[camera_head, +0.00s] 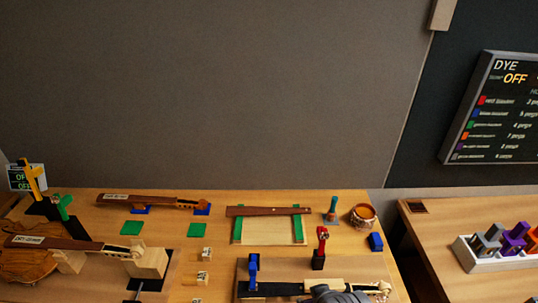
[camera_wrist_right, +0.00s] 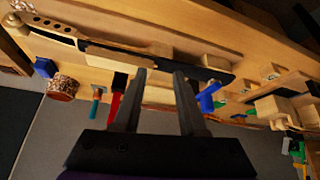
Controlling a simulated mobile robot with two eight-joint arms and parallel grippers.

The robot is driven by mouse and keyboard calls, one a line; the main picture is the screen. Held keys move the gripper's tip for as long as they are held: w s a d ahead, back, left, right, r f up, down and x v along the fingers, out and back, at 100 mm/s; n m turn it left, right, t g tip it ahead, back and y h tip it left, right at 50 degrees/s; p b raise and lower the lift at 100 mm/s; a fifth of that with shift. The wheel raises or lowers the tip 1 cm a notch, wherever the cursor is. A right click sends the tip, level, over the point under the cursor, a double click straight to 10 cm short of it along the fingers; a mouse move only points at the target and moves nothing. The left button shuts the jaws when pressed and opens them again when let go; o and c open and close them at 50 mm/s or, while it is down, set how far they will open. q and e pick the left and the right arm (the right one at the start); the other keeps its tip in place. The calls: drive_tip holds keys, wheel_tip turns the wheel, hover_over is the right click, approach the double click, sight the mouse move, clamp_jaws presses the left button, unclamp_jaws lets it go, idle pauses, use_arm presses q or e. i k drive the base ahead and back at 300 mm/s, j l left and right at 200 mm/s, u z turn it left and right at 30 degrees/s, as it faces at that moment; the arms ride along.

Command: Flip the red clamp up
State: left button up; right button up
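The red clamp (camera_head: 321,242) stands upright on a dark base near the front middle of the bench, at the back edge of a wooden fixture. It also shows in the right wrist view (camera_wrist_right: 115,105), just left of my left-hand finger there. A violin neck with a black fingerboard (camera_head: 275,289) lies in the fixture in front of it. My right gripper (camera_wrist_right: 160,72) is open and empty, its fingers pointing at the neck. In the head view, only a grey part of my right arm shows at the bottom edge. My left gripper is not in view.
A blue clamp (camera_head: 253,270) stands left of the red one and shows beside my other finger in the wrist view (camera_wrist_right: 209,97). Yellow (camera_head: 31,178) and green (camera_head: 64,206) clamps stand far left. A copper-coloured pot (camera_head: 363,215) and blue block (camera_head: 376,242) sit behind right.

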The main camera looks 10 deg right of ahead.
sight(323, 234)
drive_tip(key=k+l, duration=0.1)
drive_tip(key=l, duration=0.65)
drive_tip(key=l+u, duration=0.1)
drive_tip(key=l, duration=0.7)
drive_tip(key=j, duration=0.75)
drive_tip(key=i, duration=0.1)
